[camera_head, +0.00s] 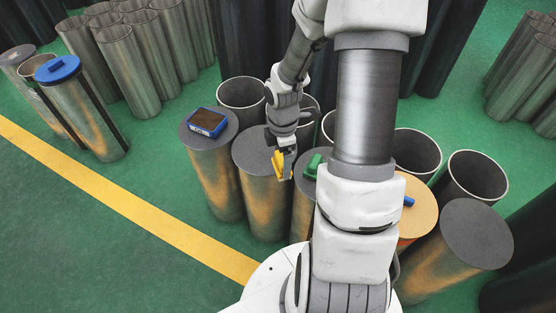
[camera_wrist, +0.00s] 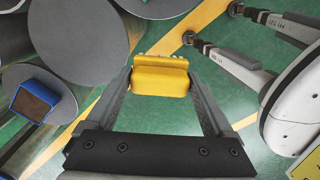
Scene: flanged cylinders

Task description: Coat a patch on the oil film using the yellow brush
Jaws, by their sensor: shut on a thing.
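My gripper (camera_head: 287,158) is shut on the yellow brush (camera_head: 279,166), with a finger on each side of it in the wrist view (camera_wrist: 160,76). In the head view the brush shows in front of a grey-topped cylinder (camera_head: 250,152), near its right edge. I cannot tell the gap between them. A blue-rimmed tray with a dark brown inside (camera_head: 208,122) sits on the grey cylinder to the left, and also shows at the left of the wrist view (camera_wrist: 36,102). The brown surface may be the oil film; I cannot tell for sure.
A green block (camera_head: 314,165) lies on a grey top right of my gripper. A small blue piece (camera_head: 408,201) lies on an orange top (camera_head: 418,218), partly hidden by my arm. A blue piece (camera_head: 57,69) tops a cylinder at far left. Open pipes (camera_head: 241,92) stand behind.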

